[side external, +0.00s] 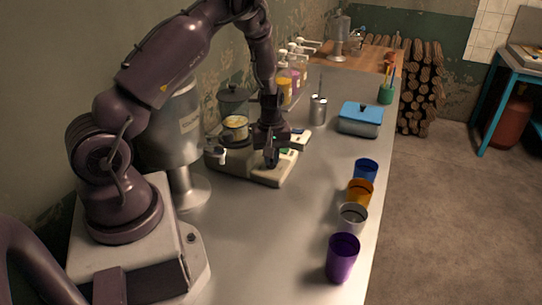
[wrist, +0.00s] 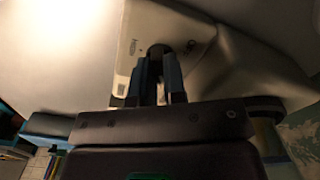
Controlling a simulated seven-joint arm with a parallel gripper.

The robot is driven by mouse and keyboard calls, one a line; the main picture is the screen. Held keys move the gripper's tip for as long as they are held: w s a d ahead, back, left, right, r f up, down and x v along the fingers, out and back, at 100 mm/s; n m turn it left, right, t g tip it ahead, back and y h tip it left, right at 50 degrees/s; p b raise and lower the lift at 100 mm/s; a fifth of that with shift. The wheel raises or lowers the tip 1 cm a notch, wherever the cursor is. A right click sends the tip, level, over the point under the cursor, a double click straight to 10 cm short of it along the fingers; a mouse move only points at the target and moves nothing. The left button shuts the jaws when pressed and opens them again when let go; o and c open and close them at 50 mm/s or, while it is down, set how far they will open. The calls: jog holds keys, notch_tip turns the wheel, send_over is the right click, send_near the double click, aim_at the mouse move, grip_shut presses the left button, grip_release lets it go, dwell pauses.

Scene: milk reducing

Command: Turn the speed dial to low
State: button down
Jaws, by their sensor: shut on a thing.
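My gripper (side external: 271,160) points down at the appliance's front right part. In the wrist view my gripper's two fingers (wrist: 158,78) are shut on a dark round speed dial (wrist: 158,49). The dial sits on the appliance's pale panel (wrist: 140,28), with small dark markings on either side. The fingers cover much of the dial, so its setting cannot be read. In the side view the dial is hidden by my gripper.
A blue cup (side external: 366,170), an orange cup (side external: 359,191), a grey cup (side external: 352,217) and a purple cup (side external: 342,258) line the counter's right edge. A blue-lidded box (side external: 360,118) and a metal canister (side external: 318,109) stand behind. The front middle counter is clear.

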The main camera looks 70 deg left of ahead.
aim_at(266, 173)
dwell(0.4)
jog(key=c, duration=1.2)
grip_release()
notch_tip(266, 173, up, 13)
jog(key=s+d+r+m+t, duration=0.2)
jog(key=s+d+r+m, duration=0.3)
jog(key=d+r, duration=0.1)
jog(key=s+d+r+m+t, duration=0.1)
jog(key=s+d+r+m, duration=0.3)
jog(key=d, duration=0.3)
jog(key=s+d+r+m+t, duration=0.2)
jog(key=s+d+r+m, duration=0.3)
jog(key=d+r+m, duration=0.1)
jog(key=shift+s+d+r+t, duration=0.35)
jog(key=shift+d+r, duration=0.2)
jog(key=shift+r, duration=0.25)
